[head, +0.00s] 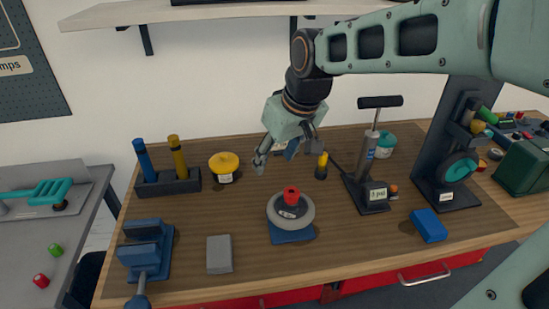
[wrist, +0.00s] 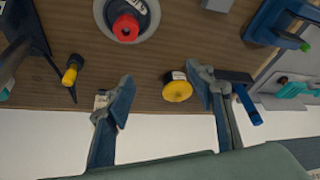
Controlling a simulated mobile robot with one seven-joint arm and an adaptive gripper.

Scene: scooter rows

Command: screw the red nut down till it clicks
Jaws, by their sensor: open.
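The red nut (head: 291,194) sits on top of a round grey wheel-like part (head: 304,216) on a blue base (head: 292,234), in the middle of the bench. In the wrist view the red nut (wrist: 126,27) is near the top edge, left of centre, with a dark hole in its middle. A dark, labelled hub lies under it. How far it is threaded on, I cannot tell. My gripper (head: 288,158) is open and empty, above the bench and behind the nut. Its fingers (wrist: 160,76) are spread wide in the wrist view, apart from the nut.
A yellow-topped pot (head: 224,163) and a small yellow-and-black item (head: 322,168) stand near my gripper. A pump (head: 372,170) stands right, a blue vise (head: 147,250) front left. A grey block (head: 219,254) and blue block (head: 429,225) flank the wheel part.

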